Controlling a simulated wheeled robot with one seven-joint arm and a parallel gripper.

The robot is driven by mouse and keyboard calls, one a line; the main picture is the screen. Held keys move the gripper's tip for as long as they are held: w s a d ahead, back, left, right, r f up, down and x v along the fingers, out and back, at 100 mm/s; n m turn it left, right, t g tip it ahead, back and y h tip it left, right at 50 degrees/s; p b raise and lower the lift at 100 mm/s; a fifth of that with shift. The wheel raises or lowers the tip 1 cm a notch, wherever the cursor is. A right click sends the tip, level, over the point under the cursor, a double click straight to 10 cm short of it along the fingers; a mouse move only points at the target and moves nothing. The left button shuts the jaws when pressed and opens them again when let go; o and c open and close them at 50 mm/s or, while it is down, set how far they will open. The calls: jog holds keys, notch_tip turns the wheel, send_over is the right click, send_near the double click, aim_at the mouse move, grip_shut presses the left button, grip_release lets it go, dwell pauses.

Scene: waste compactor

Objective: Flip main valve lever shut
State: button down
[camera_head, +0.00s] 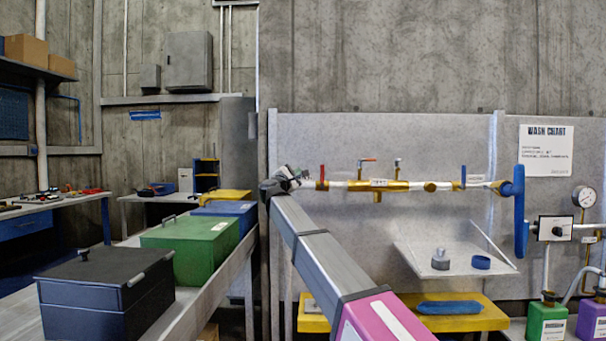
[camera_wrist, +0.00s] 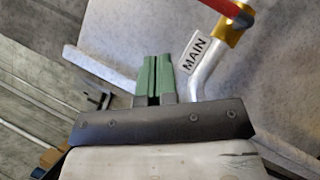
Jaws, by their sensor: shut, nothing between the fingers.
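The main valve's red lever (camera_head: 322,171) stands upright on a brass valve body (camera_head: 322,185) at the left end of the pipe run. In the wrist view the red lever (camera_wrist: 228,9) crosses the top right corner, partly cut off, above the brass fitting (camera_wrist: 233,30). A "MAIN" tag (camera_wrist: 194,54) lies beside the silver pipe (camera_wrist: 212,72). My gripper (camera_head: 303,178) is just left of the valve in the head view. In the wrist view its green fingers (camera_wrist: 154,62) are together and empty, left of the tag and apart from the lever.
Further right on the pipe are another red-handled valve (camera_head: 368,161), a blue lever (camera_head: 463,174) and a large blue wheel (camera_head: 520,211). A grey tray (camera_head: 455,260) hangs below. Black (camera_head: 105,292) and green (camera_head: 190,243) boxes line the left bench. A grey panel backs the pipe.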

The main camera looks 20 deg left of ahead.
jog(key=shift+s+a, duration=0.35)
jog(key=shift+s, duration=0.55)
jog(key=shift+s+a, duration=0.3)
jog(key=shift+s, duration=0.55)
